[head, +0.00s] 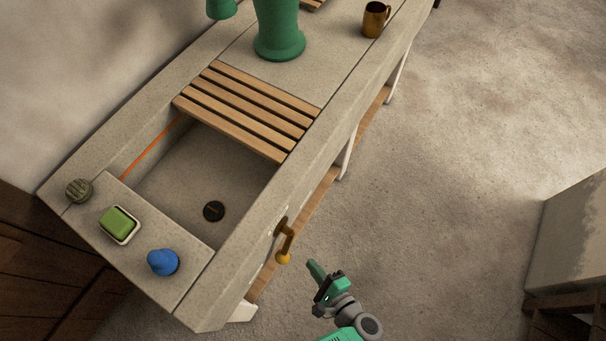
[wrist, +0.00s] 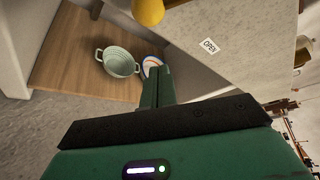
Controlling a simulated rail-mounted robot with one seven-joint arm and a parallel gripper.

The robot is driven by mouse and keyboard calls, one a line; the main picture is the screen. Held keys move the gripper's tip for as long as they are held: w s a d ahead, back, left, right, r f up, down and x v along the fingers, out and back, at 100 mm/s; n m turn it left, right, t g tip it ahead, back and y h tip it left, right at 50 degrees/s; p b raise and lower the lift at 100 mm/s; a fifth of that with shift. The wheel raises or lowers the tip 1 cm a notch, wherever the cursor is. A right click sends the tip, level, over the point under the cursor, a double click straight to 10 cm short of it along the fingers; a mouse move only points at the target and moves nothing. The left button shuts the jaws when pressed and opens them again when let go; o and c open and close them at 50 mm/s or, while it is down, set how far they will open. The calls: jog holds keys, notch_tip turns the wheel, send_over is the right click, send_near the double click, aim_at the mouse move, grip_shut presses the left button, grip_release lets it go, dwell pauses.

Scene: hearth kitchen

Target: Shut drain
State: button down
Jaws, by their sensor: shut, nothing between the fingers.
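The sink (head: 170,193) is a pale stone basin with a dark round drain (head: 214,211) in its floor. A brass lever (head: 288,238) with a yellow knob (head: 283,258) sticks out from the counter's front face, its knob end toward the front.
A wooden slatted rack (head: 245,105) spans part of the sink. A green sponge (head: 118,223) in a dish and a blue object (head: 163,262) stand on the near ledge. A pale green two-handled pot (wrist: 119,62) sits on the wooden shelf below.

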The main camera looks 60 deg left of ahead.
jog(key=v, duration=0.3)
jog(key=shift+w+d+r, duration=0.1)
jog(key=shift+w+d, duration=0.1)
jog(key=shift+d, duration=0.05)
dwell(0.4)
